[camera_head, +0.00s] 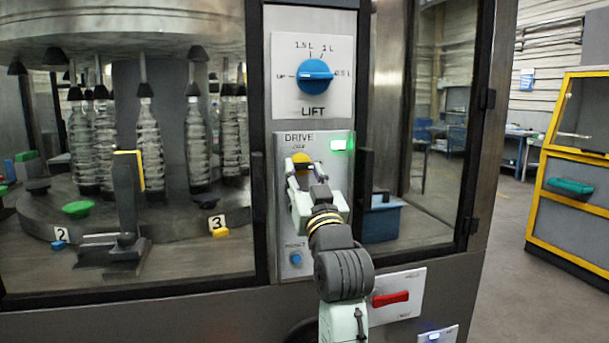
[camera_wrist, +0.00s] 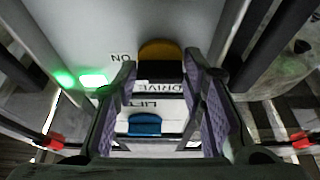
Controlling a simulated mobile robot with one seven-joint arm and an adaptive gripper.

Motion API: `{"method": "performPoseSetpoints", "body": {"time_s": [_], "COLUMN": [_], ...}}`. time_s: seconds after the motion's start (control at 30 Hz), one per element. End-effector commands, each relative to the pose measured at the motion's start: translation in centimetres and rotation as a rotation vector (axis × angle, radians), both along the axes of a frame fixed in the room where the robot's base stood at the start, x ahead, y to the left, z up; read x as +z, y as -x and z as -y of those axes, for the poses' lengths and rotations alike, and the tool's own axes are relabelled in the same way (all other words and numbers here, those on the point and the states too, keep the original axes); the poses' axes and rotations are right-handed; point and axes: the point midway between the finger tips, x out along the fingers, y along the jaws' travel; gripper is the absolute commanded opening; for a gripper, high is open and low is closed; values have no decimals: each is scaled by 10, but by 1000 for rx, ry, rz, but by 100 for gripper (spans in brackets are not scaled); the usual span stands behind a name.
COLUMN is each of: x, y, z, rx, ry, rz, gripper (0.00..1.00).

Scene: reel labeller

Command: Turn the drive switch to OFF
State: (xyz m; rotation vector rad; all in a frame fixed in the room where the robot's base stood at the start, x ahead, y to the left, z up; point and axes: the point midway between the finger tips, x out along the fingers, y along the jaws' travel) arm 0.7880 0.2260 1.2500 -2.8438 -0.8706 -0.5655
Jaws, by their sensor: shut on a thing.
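The drive switch (camera_head: 301,159) is an orange-yellow knob on a grey panel under the word DRIVE. In the wrist view the knob (camera_wrist: 160,50) sits between the tips of the two purple-padded fingers. My gripper (camera_head: 301,176) is shut on it, reaching the panel from the front and below; the fingertips also show in the wrist view (camera_wrist: 160,72). An upside-down ON label (camera_wrist: 121,57) is left of the knob there. A lit green lamp (camera_head: 338,144) is at the panel's upper right. My gripper hides the knob's lower part, and I cannot tell where its pointer stands.
The blue LIFT knob (camera_head: 314,76) is on the panel above. A blue button (camera_head: 296,258) is below the switch, and a red handle (camera_head: 390,298) is lower right. Glass doors flank the panel.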

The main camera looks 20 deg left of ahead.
Motion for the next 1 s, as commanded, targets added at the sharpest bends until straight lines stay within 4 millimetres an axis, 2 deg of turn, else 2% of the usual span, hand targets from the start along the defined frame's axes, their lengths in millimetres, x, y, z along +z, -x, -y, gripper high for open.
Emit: {"method": "performPoseSetpoints", "body": {"time_s": [0.23, 0.57, 1.0], "x": [0, -2, -2], "y": [0, -1, -3], "z": [0, 2, 6], "rx": [0, -2, -4], "ry": [0, 50, 337], "rz": [0, 33, 227], "gripper": [10, 10, 10]}}
